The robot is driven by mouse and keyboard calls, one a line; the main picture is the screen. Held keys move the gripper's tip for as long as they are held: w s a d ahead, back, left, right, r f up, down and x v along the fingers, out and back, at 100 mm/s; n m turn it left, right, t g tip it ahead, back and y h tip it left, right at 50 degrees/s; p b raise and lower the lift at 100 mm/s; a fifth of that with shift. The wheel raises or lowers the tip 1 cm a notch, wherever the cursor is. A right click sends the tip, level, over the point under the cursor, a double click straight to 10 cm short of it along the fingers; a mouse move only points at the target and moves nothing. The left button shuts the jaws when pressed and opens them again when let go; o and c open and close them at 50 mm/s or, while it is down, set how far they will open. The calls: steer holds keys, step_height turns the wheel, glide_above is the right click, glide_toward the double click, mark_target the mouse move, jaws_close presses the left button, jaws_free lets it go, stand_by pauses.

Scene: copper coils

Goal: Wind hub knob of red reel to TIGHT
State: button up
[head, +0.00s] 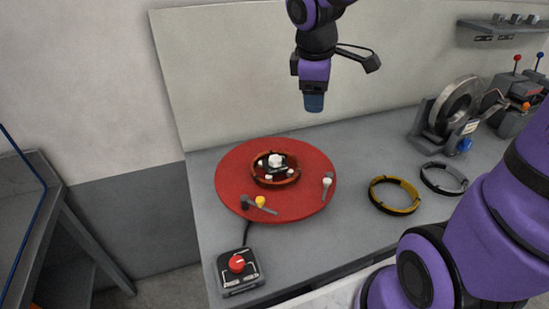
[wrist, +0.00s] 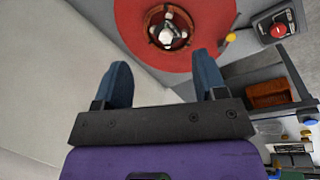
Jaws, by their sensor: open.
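The red reel (head: 235,185) is a flat red disc on the grey bench, and it also shows at the top of the wrist view (wrist: 205,45). At its middle sits a dark, copper-rimmed hub ring (head: 258,181) with a white hub knob (head: 276,160). In the wrist view the hub knob (wrist: 167,36) lies beyond my fingertips. My gripper (head: 313,103) is above and behind the reel in the head view, apart from it. In the wrist view its two blue fingers (wrist: 163,75) are spread with nothing between them. Any TIGHT marking is too small to read.
A control box with a red knob (head: 237,264) stands at the bench's front left. A yellow-knobbed lever (head: 260,202) and a grey-handled lever (head: 327,184) sit on the disc. Yellow (head: 394,208) and grey rings lie right. A metal coil machine (head: 456,105) stands behind them.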

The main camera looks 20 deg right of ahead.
steer(key=w+a+f+n+g, duration=0.1)
steer(key=w+a+f+n, duration=0.1)
steer(key=w+f+n, duration=0.45)
steer(key=n+g+y, duration=0.1)
steer(key=n+y, duration=0.1)
steer(key=n, duration=0.2)
glide_toward(275, 158)
step_height(275, 158, down, 10)
steer(key=shift+r, duration=0.1)
steer(key=c, duration=0.9)
